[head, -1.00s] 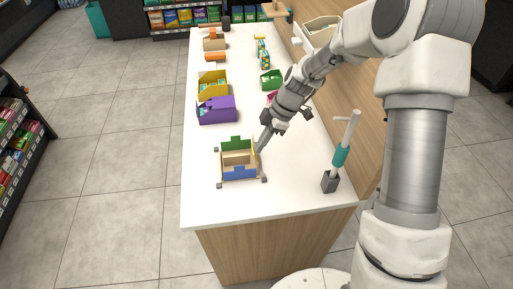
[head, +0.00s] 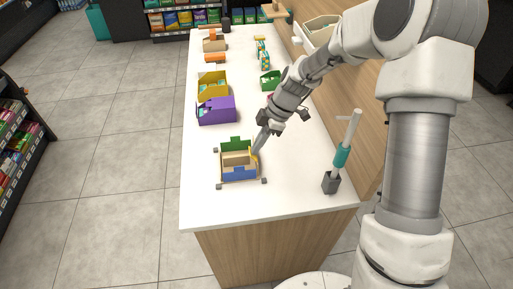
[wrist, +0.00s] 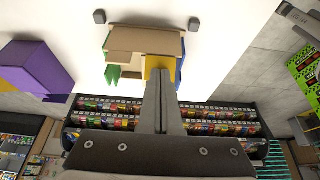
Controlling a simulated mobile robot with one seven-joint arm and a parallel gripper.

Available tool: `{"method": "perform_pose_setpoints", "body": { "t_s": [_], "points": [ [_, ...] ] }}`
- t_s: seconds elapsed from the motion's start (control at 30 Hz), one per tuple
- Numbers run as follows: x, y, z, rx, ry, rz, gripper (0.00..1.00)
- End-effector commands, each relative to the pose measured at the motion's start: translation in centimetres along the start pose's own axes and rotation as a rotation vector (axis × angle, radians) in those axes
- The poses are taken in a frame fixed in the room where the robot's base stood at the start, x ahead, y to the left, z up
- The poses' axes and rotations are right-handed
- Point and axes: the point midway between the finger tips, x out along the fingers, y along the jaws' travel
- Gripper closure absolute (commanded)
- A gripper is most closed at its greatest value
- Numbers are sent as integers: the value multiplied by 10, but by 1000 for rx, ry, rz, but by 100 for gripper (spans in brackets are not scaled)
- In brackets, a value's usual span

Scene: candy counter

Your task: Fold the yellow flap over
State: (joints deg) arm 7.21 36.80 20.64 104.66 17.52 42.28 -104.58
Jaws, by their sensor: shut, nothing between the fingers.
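An open cardboard box (head: 238,173) stands near the front of the white counter, with a green flap (head: 236,143) at its far side and a blue flap (head: 240,174) at its near side. The yellow flap (head: 253,154) is on its right side and leans inward toward the opening. My gripper (head: 257,150) is shut and empty, its tips at the outer side of the yellow flap, seemingly touching it. In the wrist view the fingertips (wrist: 163,75) cover part of the yellow flap (wrist: 156,63), so contact is hard to judge.
Grey corner posts (head: 264,181) surround the box. A purple box (head: 216,110) and a yellow box (head: 212,86) stand farther back. A tool with a teal grip (head: 341,156) stands in a grey holder (head: 331,182) at the right. The counter's front left is clear.

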Motion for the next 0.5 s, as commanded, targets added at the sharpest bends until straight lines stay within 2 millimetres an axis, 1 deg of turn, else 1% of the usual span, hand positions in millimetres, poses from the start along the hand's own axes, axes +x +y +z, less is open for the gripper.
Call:
{"method": "perform_pose_setpoints", "body": {
  "t_s": [0.23, 0.5],
  "points": [
    [5, 0, -2, -1, 1, 0, 100],
    [4, 0, -3, 0, 0, 0, 100]
  ]
}}
